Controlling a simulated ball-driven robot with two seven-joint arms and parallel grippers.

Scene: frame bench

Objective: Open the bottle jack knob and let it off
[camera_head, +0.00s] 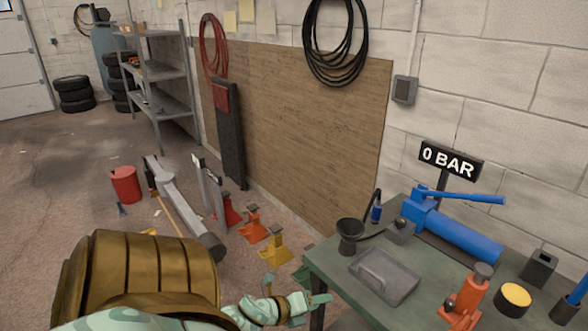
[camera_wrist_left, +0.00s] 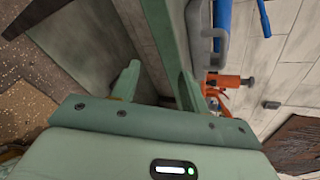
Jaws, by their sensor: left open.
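An orange-red bottle jack (camera_head: 464,302) with a dark round top stands upright near the front of the green bench. An orange body with a dark end, apparently the same jack, shows beyond the fingers in the left wrist view (camera_wrist_left: 228,80). My left gripper (camera_head: 303,300) is pale green, open and empty, at the bench's left front corner. It is well to the left of the jack and apart from it. Its spread fingers show in the left wrist view (camera_wrist_left: 157,88). My right gripper is not in view.
The bench (camera_head: 334,270) also carries a grey tray (camera_head: 386,276), a black cup (camera_head: 349,237), a blue pump (camera_head: 464,236) and a yellow-topped tin (camera_head: 514,299). A "0 BAR" sign (camera_head: 451,160) stands behind. Jack stands (camera_head: 272,252) and a floor jack (camera_head: 184,208) are on the floor.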

